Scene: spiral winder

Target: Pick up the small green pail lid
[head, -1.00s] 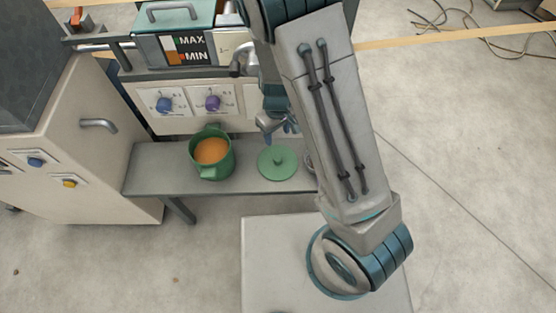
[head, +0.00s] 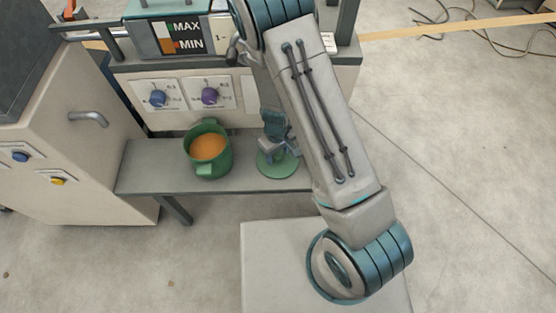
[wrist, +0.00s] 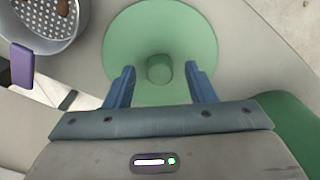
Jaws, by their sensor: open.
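The small green pail lid (head: 279,168) lies flat on the grey bench beside the green pail. In the wrist view the lid (wrist: 127,50) is a round disc with a knob (wrist: 159,68) at its middle. My gripper (wrist: 159,78) is open above the lid, one blue finger on each side of the knob, slightly short of its centre. Whether the fingers touch the lid cannot be told. In the head view my gripper (head: 277,150) hides the lid's far part and knob.
The green pail (head: 210,168) with orange contents stands on the bench (head: 148,170) to the lid's left. A panel with a blue knob (head: 158,99) and a purple knob (head: 210,96) rises behind. A metal strainer-like bowl (wrist: 45,25) shows at the wrist view's upper left.

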